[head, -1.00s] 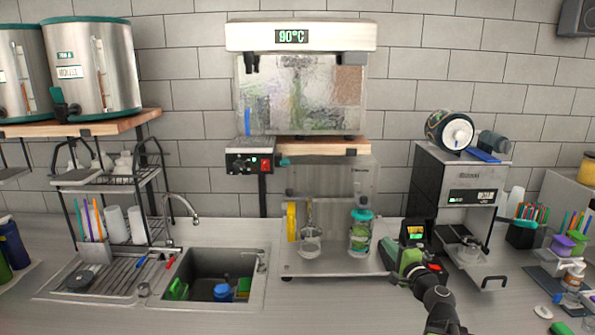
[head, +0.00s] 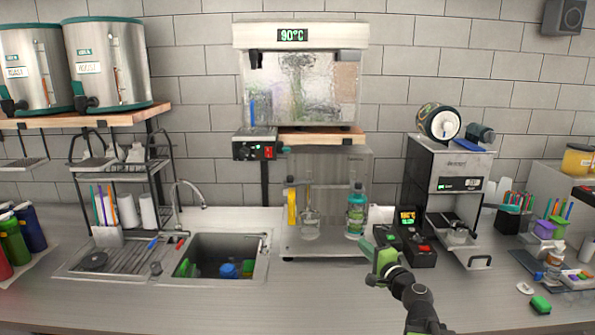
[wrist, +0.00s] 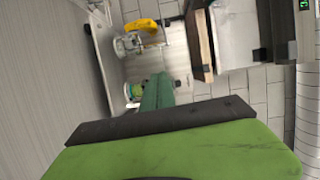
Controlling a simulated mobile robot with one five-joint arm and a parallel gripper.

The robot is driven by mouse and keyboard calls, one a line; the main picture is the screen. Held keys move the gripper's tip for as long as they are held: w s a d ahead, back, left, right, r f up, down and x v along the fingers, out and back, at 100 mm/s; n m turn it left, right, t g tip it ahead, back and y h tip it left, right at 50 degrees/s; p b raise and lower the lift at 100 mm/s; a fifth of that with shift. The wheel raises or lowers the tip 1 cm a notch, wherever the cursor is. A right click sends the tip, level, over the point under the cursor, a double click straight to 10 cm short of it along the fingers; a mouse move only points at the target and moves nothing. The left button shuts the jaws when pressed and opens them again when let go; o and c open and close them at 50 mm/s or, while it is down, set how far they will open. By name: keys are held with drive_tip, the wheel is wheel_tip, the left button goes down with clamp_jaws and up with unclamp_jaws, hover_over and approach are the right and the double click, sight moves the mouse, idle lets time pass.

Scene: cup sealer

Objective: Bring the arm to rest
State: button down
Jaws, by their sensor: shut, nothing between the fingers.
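My gripper (head: 368,250) shows in the head view on a green and black arm that reaches in from the lower right. It is in the air above the counter, in front of the stand with the teal bottle (head: 356,212) and left of a small black device (head: 412,246) with a lit screen. Its fingers are shut with nothing between them. In the wrist view the green fingers (wrist: 158,92) show close together, with the bottle stand sideways beyond them. The cup sealer (head: 459,185) stands to the right, with its lower tray out.
A sink (head: 222,258) with several coloured items lies left of centre. A drying rack (head: 125,180) stands behind its drainboard. The front counter (head: 250,312) is clear.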

drive_tip(key=s+a+f+n+g+b, duration=0.1)
drive_tip(key=s+a+f+n+g, duration=0.25)
drive_tip(key=a+f, duration=0.2)
drive_tip(key=s+a+f+n+g+y+b, duration=0.1)
drive_tip(key=s+a+f+n+g, duration=0.1)
drive_tip(key=a+f+n+g, duration=0.3)
drive_tip(key=s+a+f+n+g, duration=0.1)
drive_tip(key=s+a+f+n, duration=0.25)
drive_tip(key=f, duration=0.35)
drive_tip(key=s+d+f+n+g+h, duration=0.1)
drive_tip(key=s+d+f+g+h, duration=0.5)
drive_tip(key=s+d, duration=0.4)
wheel_tip(320, 180, down, 2)
drive_tip(key=shift+s+d+f+n+g+h, duration=0.15)
drive_tip(key=shift+s+d+n+g+h, duration=0.35)
drive_tip(key=shift+s, duration=0.75)
drive_tip(key=shift+a, duration=0.25)
